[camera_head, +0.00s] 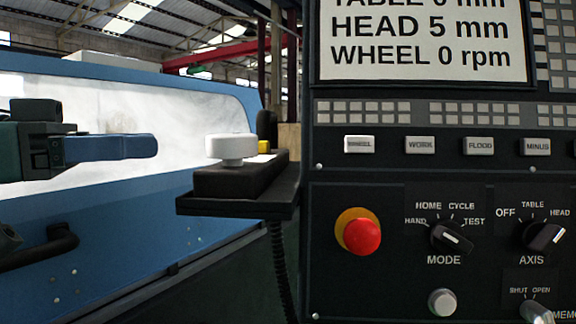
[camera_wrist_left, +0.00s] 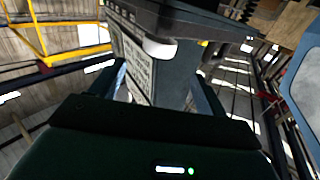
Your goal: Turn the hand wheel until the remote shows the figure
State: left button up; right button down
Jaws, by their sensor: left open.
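The white hand wheel (camera_head: 231,147) sits on top of the black remote (camera_head: 230,182), which rests on a dark shelf (camera_head: 240,205) beside the control panel. In the left wrist view the wheel (camera_wrist_left: 160,49) shows partly, under the dark shelf edge. My left gripper (camera_head: 150,146) has blue fingers and is open, left of the wheel with a clear gap, at about its height. Its fingers also show in the left wrist view (camera_wrist_left: 164,85), with nothing held between them. A screen (camera_head: 420,45) reads HEAD 5 mm and WHEEL 0 rpm; its top line is cut off. My right gripper is out of view.
The control panel fills the right side, with a red emergency button (camera_head: 361,236), a MODE knob (camera_head: 452,238) and an AXIS knob (camera_head: 544,236). A blue machine door (camera_head: 110,225) with a pale window lies behind my left arm. A cable (camera_head: 281,270) hangs below the shelf.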

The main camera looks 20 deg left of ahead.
aim_at(246, 141)
pick_arm(q)
jog(key=p+x, duration=0.3)
jog(key=x, duration=0.8)
jog(key=shift+w+d+r+p, duration=0.1)
jog(key=shift+w+d+p, duration=0.15)
jog(key=shift+d+p, duration=0.05)
jog(key=shift+w+d, duration=0.35)
jog(key=shift+w, duration=0.05)
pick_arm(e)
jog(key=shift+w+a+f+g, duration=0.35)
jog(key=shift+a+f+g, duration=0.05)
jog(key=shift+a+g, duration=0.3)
pick_arm(q)
jog(key=shift+c, duration=0.5)
jog(key=c, duration=0.9)
jog(key=shift+o, duration=0.2)
jog(key=shift+m+g+h, duration=0.3)
jog(key=shift+h, duration=0.1)
